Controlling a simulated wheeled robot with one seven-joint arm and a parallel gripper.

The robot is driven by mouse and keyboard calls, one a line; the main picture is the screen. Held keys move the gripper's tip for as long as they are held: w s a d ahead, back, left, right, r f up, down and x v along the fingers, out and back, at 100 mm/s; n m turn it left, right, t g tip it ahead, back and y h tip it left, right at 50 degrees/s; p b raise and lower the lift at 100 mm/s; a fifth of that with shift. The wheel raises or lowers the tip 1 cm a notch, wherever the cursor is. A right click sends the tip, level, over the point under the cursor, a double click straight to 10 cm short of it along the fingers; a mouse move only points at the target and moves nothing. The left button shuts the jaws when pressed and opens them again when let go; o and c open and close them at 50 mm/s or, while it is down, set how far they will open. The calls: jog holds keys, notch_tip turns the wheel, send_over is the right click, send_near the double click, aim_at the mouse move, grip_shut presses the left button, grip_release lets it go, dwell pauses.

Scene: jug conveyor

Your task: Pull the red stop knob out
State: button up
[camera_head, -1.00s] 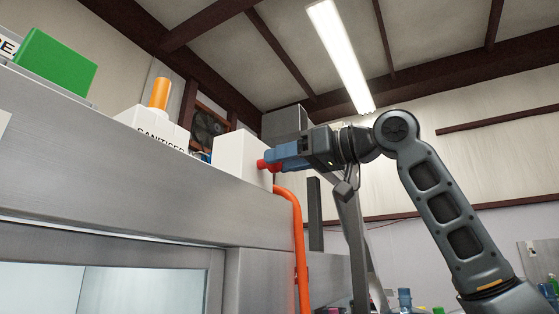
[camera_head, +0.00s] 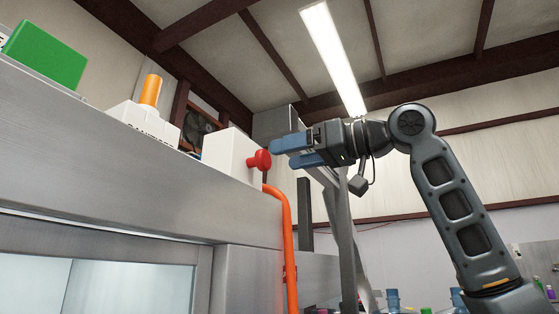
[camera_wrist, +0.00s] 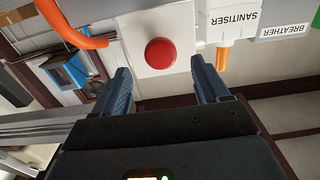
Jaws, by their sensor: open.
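The red stop knob (camera_head: 259,160) sticks out from the side of a white box (camera_head: 228,153) on top of the grey machine. My gripper (camera_head: 278,152) is open and empty, with its blue fingers a short way to the right of the knob, apart from it. In the wrist view the knob (camera_wrist: 160,53) shows its round face on the white box (camera_wrist: 178,20), lying ahead of the gap between the two blue fingers (camera_wrist: 162,88). Whether the knob is in or out is hard to tell.
An orange hose (camera_head: 279,220) runs down from just below the box. A white sanitiser container (camera_head: 146,121) with an orange cap stands left of it, and a green block (camera_head: 46,53) lies further left.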

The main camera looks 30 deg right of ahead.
jog(key=shift+v, duration=1.95)
